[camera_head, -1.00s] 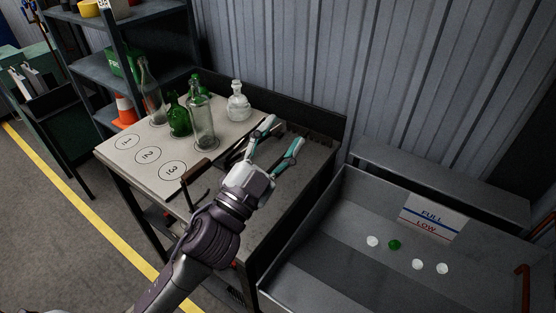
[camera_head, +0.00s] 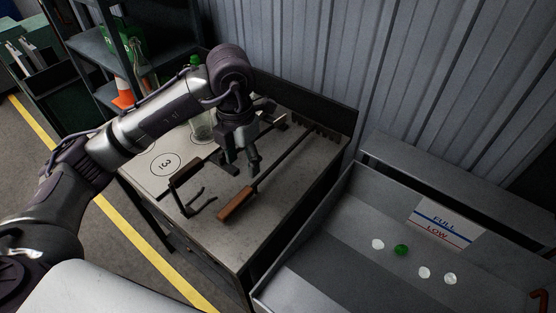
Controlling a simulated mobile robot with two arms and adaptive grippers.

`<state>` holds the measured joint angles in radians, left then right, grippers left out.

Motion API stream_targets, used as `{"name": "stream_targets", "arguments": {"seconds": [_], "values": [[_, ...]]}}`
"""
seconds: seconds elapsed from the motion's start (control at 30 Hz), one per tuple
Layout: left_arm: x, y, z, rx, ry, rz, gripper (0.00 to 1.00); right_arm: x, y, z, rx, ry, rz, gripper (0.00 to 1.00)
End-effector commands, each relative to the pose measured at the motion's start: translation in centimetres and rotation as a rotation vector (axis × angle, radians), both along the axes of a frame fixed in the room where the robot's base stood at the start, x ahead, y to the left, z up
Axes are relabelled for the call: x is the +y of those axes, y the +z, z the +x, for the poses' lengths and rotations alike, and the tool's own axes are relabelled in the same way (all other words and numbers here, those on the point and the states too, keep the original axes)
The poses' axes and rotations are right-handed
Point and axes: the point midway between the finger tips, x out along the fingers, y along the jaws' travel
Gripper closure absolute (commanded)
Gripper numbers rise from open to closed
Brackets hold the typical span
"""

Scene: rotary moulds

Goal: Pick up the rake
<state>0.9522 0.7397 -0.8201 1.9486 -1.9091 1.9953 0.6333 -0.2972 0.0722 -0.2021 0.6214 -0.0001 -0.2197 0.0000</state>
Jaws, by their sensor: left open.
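The rake (camera_head: 237,205) lies on the work table, its brown wooden handle toward the front and its thin dark shaft running up and right. Its toothed head (camera_head: 323,131) lies by the table's back edge. My left gripper (camera_head: 243,170) points down over the table, just left of and above the rake's handle end of the shaft. It is open and empty. I cannot tell the exact height of its fingertips above the table. My right gripper is not in view.
A second brown-handled tool (camera_head: 187,173) lies left of the rake, partly behind my gripper, beside a dark forked piece (camera_head: 196,207). Bottles behind my arm are mostly hidden. A grey metal trough (camera_head: 330,255) with a few small discs stands at right.

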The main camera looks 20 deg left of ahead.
Motion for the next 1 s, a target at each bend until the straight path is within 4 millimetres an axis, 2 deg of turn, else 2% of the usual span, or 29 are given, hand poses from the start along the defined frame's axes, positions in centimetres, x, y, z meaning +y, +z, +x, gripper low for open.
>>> {"name": "stream_targets", "arguments": {"seconds": [0.1, 0.3, 0.53, 0.73, 0.9, 1.0], "values": [[0.0, -2.4, -0.2, 0.009, -0.001, 0.0, 0.46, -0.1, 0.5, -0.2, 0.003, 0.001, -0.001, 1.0], [0.0, -6.0, -0.2, 0.006, -0.002, -0.003, 0.46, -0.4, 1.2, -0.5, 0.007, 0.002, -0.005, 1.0], [0.0, -7.7, -0.1, 0.004, -0.003, -0.004, 0.46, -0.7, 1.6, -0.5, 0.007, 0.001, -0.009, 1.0], [0.7, -10.3, 0.0, 0.009, -0.003, -0.003, 0.46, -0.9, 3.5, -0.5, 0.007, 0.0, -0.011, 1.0], [0.6, -12.3, 0.1, 0.004, -0.005, -0.005, 0.46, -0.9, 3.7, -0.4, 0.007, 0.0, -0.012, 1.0], [0.6, -12.7, 0.1, 0.002, -0.006, -0.006, 0.46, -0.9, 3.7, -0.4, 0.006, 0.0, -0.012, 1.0]]}}
